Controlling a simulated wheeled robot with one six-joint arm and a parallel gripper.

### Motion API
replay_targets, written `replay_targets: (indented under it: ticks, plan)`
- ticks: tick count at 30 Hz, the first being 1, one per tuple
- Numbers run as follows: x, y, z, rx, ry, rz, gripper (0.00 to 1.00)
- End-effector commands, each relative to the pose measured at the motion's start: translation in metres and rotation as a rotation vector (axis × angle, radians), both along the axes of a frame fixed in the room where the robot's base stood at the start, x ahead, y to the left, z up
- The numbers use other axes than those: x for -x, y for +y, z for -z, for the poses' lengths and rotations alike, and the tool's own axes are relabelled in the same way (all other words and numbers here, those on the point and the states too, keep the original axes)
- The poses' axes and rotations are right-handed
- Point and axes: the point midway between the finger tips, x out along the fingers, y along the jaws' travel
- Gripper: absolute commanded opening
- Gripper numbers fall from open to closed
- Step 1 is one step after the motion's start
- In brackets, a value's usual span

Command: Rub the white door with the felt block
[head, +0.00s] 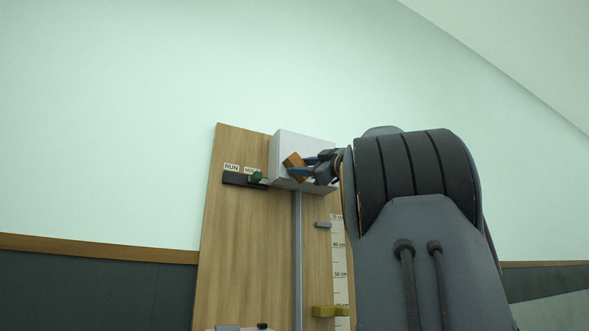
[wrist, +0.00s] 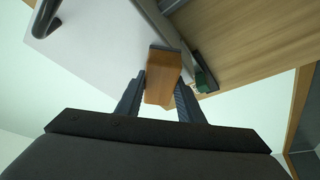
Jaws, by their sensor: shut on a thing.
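The white door (head: 292,145) is the pale front of a box high on the wooden board in the head view. It fills the upper left of the wrist view (wrist: 95,50), with a dark curved handle (wrist: 42,18) at its far left. My gripper (head: 306,170) is in front of the door's lower part. It is shut on the felt block (head: 292,161), an orange-brown block held tilted between both fingers. In the wrist view the block (wrist: 162,83) has a dark strip at its far end, by the door. I cannot tell whether that end touches the door.
A dark switch strip with a green knob (head: 256,177) sits left of the box under the RUN and HOLD labels. A grey rail (head: 297,250) runs down the wooden board (head: 240,260). A scale (head: 338,260) and a yellowish block (head: 323,311) are lower right.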

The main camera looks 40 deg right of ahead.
Motion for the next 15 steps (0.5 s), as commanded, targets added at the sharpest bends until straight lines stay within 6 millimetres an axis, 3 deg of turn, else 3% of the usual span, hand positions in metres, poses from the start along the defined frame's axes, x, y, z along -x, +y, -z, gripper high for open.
replay_targets:
  ticks: [15]
  plan:
    - [-0.001, -0.0077, 0.001, 0.001, -0.001, 0.0, 0.16]
